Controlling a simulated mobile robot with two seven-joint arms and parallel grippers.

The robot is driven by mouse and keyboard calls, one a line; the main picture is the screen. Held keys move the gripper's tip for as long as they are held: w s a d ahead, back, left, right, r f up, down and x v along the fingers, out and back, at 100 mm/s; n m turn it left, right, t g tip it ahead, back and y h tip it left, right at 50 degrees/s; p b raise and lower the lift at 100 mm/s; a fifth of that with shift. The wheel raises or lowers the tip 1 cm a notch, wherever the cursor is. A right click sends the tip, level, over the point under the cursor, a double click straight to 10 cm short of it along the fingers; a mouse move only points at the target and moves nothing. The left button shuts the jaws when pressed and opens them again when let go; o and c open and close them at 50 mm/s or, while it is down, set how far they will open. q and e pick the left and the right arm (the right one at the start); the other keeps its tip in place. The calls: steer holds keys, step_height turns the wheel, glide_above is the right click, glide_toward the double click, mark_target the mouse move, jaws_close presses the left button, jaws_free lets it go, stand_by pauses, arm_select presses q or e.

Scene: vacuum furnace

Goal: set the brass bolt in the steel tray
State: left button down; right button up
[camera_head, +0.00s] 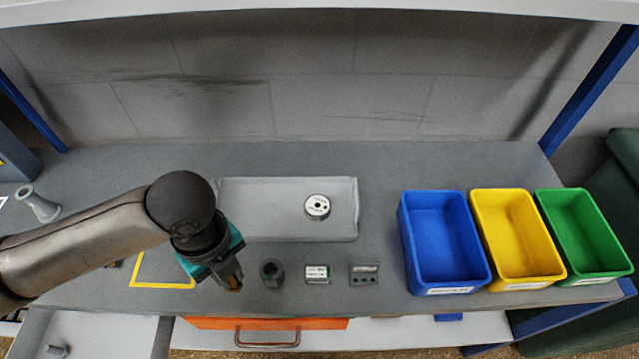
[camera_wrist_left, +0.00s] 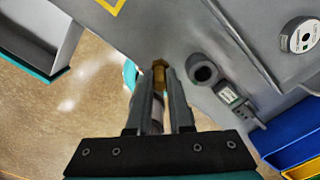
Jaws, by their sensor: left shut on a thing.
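The brass bolt (camera_wrist_left: 159,71) is held between the two fingertips of my left gripper (camera_wrist_left: 160,80) in the left wrist view. In the head view only a small brass-coloured end of the bolt (camera_head: 235,287) shows below my left gripper (camera_head: 230,281), which points down over the front of the bench. The steel tray (camera_head: 270,210) lies flat behind and to the right of the gripper. A round white-topped metal disc (camera_head: 317,206) stands in the tray's right half. My right gripper is not in view.
A dark ring-shaped part (camera_head: 271,272) and two small labelled blocks (camera_head: 317,274) (camera_head: 364,274) stand in front of the tray. Blue (camera_head: 403,240), yellow (camera_head: 509,285) and green (camera_head: 590,275) bins are at the right. The tray's left half is clear. An open drawer (camera_head: 110,335) is at front left.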

arm_select(q)
steer(key=shift+d, duration=0.2)
steer(key=w, duration=0.8)
steer(key=w+b, duration=0.1)
steer(key=w, duration=0.4)
steer(key=w+b, duration=0.1)
steer(key=w, duration=0.3)
steer(key=shift+w+d, duration=0.3)
steer(key=shift+w, duration=0.05)
steer(key=shift+f+b, duration=0.4)
steer(key=shift+f, duration=1.3)
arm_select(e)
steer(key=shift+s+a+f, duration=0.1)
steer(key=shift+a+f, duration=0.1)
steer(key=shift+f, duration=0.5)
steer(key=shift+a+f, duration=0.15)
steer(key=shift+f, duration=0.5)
arm_select(q)
steer(key=shift+f, duration=0.1)
steer(key=c, duration=0.8)
jaws_free()
